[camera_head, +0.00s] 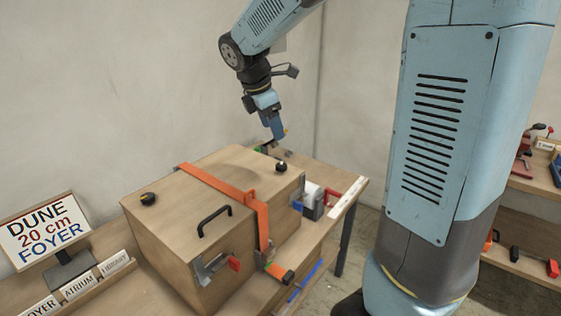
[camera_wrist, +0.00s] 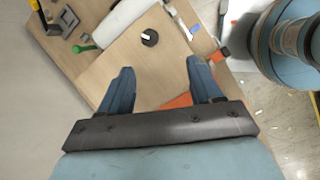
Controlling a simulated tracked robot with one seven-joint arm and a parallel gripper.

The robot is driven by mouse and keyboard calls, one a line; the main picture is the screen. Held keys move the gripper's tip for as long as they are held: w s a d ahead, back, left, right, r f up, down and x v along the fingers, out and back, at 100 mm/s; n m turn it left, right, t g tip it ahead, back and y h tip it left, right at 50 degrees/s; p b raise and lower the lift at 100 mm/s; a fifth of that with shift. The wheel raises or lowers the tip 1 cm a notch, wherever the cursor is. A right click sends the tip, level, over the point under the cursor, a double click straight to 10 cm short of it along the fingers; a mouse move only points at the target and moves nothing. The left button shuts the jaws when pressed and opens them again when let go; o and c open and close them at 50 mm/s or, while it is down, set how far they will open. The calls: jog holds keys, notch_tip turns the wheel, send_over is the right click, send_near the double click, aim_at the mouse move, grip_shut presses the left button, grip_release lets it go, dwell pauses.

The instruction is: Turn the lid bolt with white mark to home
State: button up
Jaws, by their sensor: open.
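A wooden crate (camera_head: 165,245) stands on the bench, with its lid facing up. One round black lid bolt (camera_head: 281,167) sits near the lid's right end, and another black bolt (camera_head: 148,199) sits near its left corner. In the wrist view a black bolt (camera_wrist: 150,37) with a white mark shows on the lid, beyond my fingertips. It appears to be the right-end bolt. My gripper (camera_head: 281,138) hangs above the crate's far right side. In the wrist view my gripper (camera_wrist: 160,65) is open, with nothing between its fingers.
An orange strap (camera_head: 215,184) crosses the lid and runs down the front. A sign (camera_head: 45,230) stands at left. Green-handled tool (camera_wrist: 85,48) lies beyond the crate.

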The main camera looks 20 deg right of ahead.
jog(key=w+a+f+n, duration=0.1)
jog(key=w+n, duration=0.1)
send_near(281, 164)
jog(key=shift+n, duration=0.3)
jog(key=x, duration=0.8)
jog(key=shift+s+a+f, duration=0.1)
